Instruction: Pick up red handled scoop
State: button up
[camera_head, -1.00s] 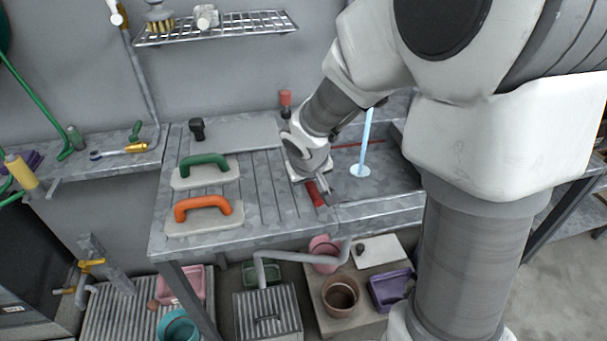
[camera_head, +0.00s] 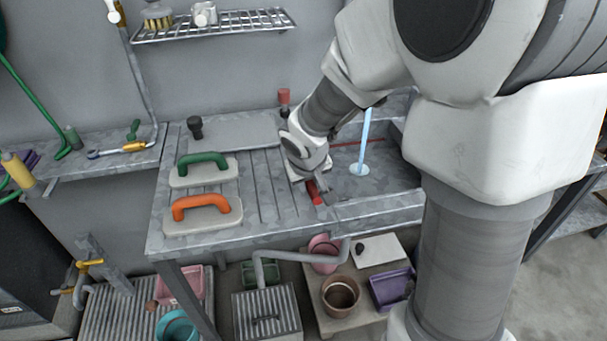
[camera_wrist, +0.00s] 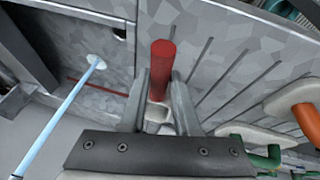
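The red handle of the scoop (camera_head: 314,192) lies at the front of the grey metal worktop, beside the sink edge. In the wrist view the red handle (camera_wrist: 162,68) sits between the two finger ends of my gripper (camera_wrist: 160,88), which points down at it. The fingers flank the handle closely; I cannot tell whether they press on it. A pale part shows between the fingers below the handle. The rest of the scoop is hidden. In the head view my gripper (camera_head: 318,188) is partly hidden by its own wrist.
A green-handled float (camera_head: 203,170) and an orange-handled float (camera_head: 201,213) lie left on the worktop. A light-blue rod (camera_head: 364,140) stands in the sink on the right. A red-topped item (camera_head: 284,97) and a black knob (camera_head: 195,127) are at the back. Pots and boxes sit below.

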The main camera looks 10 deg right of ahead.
grip_shut()
jog(key=shift+r, duration=0.1)
